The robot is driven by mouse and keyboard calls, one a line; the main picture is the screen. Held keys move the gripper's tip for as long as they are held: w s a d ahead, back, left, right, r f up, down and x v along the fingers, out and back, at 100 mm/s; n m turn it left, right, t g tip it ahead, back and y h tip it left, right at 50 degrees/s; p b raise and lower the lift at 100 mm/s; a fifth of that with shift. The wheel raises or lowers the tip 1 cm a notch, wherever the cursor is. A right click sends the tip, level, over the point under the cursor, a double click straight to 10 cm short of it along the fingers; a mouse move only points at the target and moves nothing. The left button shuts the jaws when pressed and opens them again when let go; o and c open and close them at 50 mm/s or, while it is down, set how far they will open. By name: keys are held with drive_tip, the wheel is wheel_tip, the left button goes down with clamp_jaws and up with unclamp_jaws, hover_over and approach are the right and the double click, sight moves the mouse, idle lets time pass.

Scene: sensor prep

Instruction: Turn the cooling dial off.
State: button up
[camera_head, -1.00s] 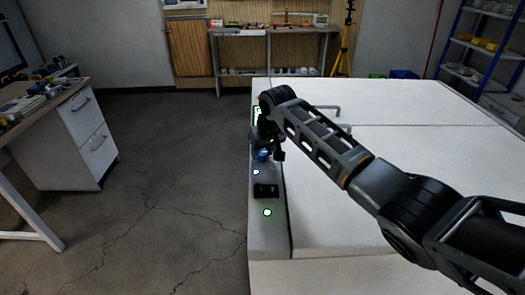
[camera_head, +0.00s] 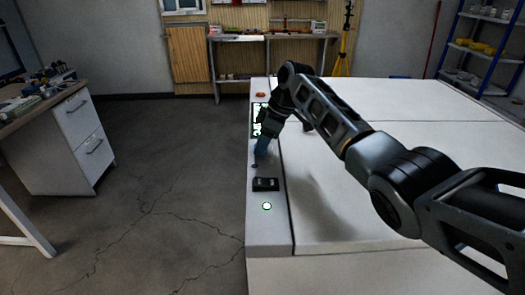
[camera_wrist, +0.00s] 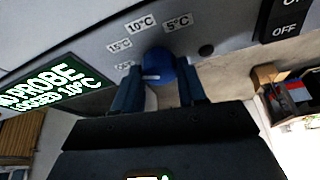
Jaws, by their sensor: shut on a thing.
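The blue cooling dial (camera_wrist: 158,64) sits on the grey panel in the wrist view, with temperature labels such as 5°C, 10°C and 15°C around it. My gripper (camera_wrist: 158,82) has one blue finger on each side of the dial and is shut on it. A pale mark shows low on the dial, but its exact setting is hard to read. A small dark round lamp (camera_wrist: 206,50) is beside the dial. In the head view my gripper (camera_head: 262,148) is down at the panel strip and largely covers the dial.
An orange button (camera_head: 261,95) is at the far end. The white top (camera_head: 400,105) right of the strip is clear.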

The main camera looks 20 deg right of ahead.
drive_tip(key=n+g+b, duration=0.1)
drive_tip(key=n+b, duration=0.2)
drive_tip(key=shift+w+f+b, duration=0.1)
drive_tip(key=shift+f+b, duration=0.1)
drive_tip(key=shift+b, duration=0.15)
drive_tip(key=shift+r+n+g+y+b, duration=0.15)
drive_tip(key=shift+n+g+y+b, duration=0.2)
drive_tip(key=shift+n+b, duration=0.7)
drive_tip(key=o, duration=1.1)
drive_tip(key=shift+c, duration=0.2)
drive_tip(key=v, duration=0.8)
drive_tip(key=shift+w+b, duration=0.15)
drive_tip(key=shift+b, duration=0.25)
drive_tip(key=shift+a, duration=0.15)
